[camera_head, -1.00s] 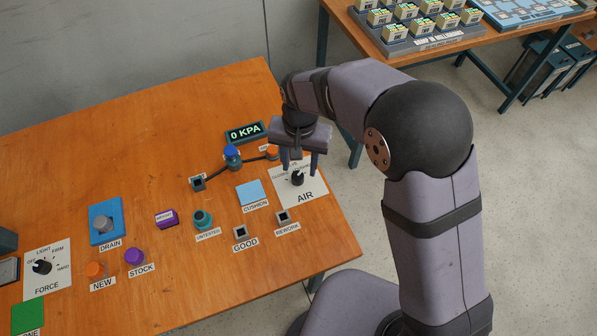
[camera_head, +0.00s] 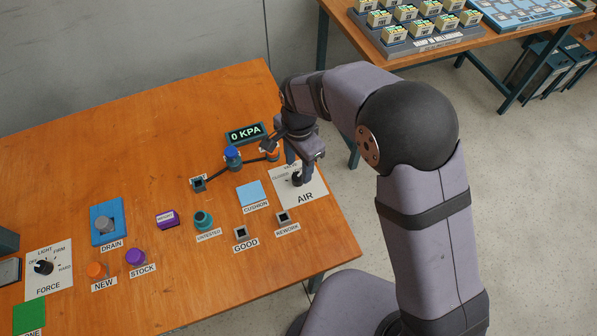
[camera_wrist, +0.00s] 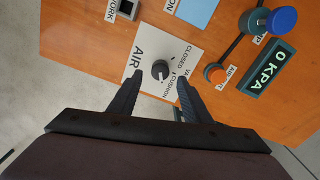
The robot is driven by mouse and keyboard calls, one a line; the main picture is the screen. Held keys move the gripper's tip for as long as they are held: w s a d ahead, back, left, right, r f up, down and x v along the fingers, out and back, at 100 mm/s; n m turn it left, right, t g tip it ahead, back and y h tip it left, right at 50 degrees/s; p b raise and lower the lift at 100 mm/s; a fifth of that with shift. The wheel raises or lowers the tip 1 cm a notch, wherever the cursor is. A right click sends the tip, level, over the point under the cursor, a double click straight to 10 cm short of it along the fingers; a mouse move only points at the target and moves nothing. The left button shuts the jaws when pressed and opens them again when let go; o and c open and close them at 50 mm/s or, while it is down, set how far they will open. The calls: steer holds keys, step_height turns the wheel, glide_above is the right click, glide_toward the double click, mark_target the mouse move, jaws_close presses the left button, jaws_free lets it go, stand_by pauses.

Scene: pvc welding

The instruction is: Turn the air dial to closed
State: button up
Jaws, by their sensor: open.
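The air dial (camera_head: 297,179) is a black knob on a white AIR card (camera_head: 312,190) at the right end of the wooden table. In the wrist view the dial (camera_wrist: 160,70) shows between my two fingertips, with the CLOSED and CUSHION labels on the card beside it. My gripper (camera_wrist: 160,79) is open, with one finger on each side of the knob. In the head view my gripper (camera_head: 299,172) hangs over the card and covers part of its labels. I cannot tell whether the fingers touch the knob, nor clearly which label it points to.
A display reading 0 KPA (camera_head: 246,133) and a blue-topped fitting (camera_head: 232,157) stand behind and left of the dial. An orange fitting (camera_head: 272,154) is close to my gripper. The blue cushion pad (camera_head: 249,194) lies left of the card.

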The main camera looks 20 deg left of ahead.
mark_target(299, 176)
steer(key=shift+f+p, duration=0.4)
steer(key=shift+f, duration=1.95)
steer(key=shift+c, duration=0.2)
steer(key=c, duration=1)
